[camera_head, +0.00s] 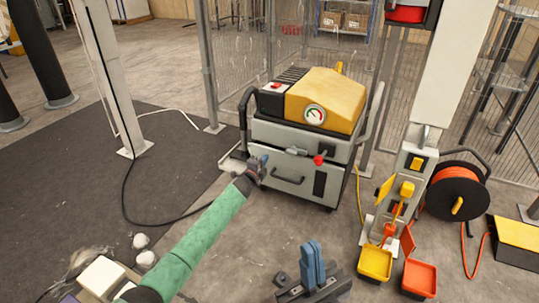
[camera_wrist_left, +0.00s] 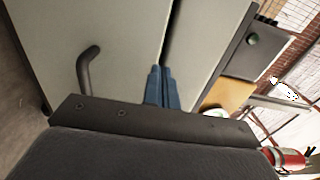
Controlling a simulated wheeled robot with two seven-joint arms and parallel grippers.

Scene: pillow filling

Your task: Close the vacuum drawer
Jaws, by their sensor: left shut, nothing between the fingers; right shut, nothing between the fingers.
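The vacuum machine (camera_head: 325,100) is a grey cabinet with a yellow top and a round gauge. Its lower drawer front (camera_head: 300,180) has a dark bar handle (camera_head: 288,181); how far it stands out is hard to tell. My left gripper (camera_head: 264,160) is shut and empty at the upper left of the drawer front. In the left wrist view, its blue fingertips (camera_wrist_left: 160,85) are close to the grey panel, beside a dark seam and apart from the handle (camera_wrist_left: 88,65); contact cannot be told. My right gripper (camera_head: 313,265) is shut and empty, low in front of the machine.
A red-knobbed lever (camera_head: 318,160) sits above the drawer. An orange cable reel (camera_head: 458,190) and yellow and orange bins (camera_head: 375,262) stand at the right. White lumps (camera_head: 143,250) lie at lower left.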

